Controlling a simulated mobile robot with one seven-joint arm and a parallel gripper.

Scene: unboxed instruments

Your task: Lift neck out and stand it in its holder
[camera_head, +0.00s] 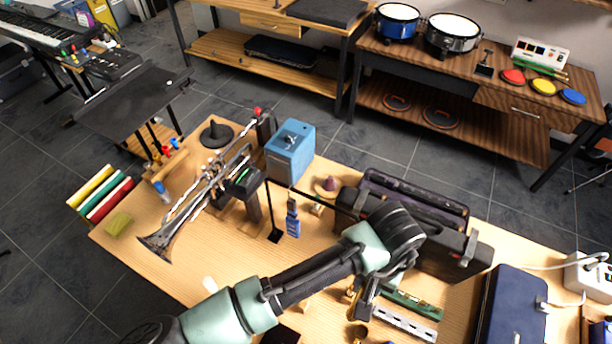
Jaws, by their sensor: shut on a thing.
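My gripper (362,305) points down over the front of the wooden table, to the right of the bottom centre. It is shut on a gold metal piece, likely the neck (352,292), of which only small parts show beside the dark fingers. More gold metal (358,335) shows just below, at the picture's bottom edge; I cannot tell whether it is the same piece. My wrist and forearm hide part of the table around it. The neck's holder is not clear: a black round base with a peg (215,133) stands at the back left, and a purple cone on a disc (328,186) stands near the middle.
A trumpet (205,195) rests on a stand at left, by a blue box (291,150). A thin black post (272,215) and blue bottle (293,218) stand mid-table. Dark cases (455,250) sit behind my wrist; a navy case (515,305) is at right. The front left is fairly clear.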

